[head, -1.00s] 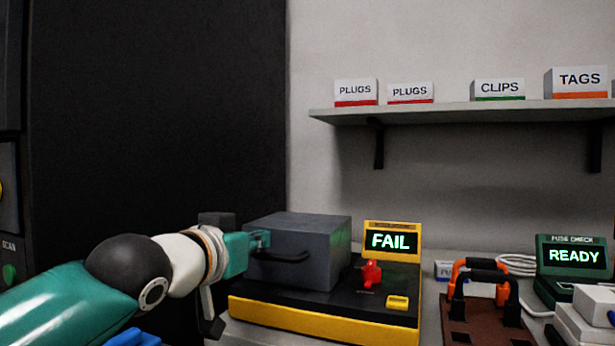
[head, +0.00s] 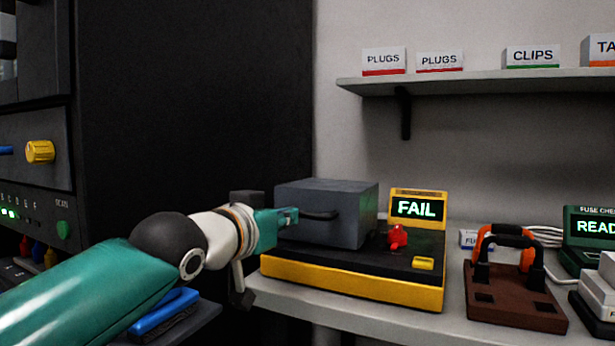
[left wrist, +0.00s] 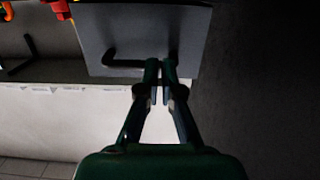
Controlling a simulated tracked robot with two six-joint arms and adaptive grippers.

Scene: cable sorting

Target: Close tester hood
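The tester (head: 350,281) has a black top and yellow sides, and its screen (head: 416,208) reads FAIL. Its hood (head: 330,202) is a grey box sitting low over the tester's left part, with a dark bar handle (head: 322,215) on its front. My left gripper (head: 292,216) is at the handle's left end. In the left wrist view, the fingers (left wrist: 161,68) are nearly together against the handle (left wrist: 122,63), in front of the hood (left wrist: 140,30). The fingers hide part of the handle, and no firm grasp on it shows. My right gripper is not in view.
A red part (head: 397,237) and yellow button (head: 423,263) are on the tester, right of the hood. A tall black cabinet (head: 190,100) rises behind the arm. A shelf (head: 470,83) with labelled boxes is above.

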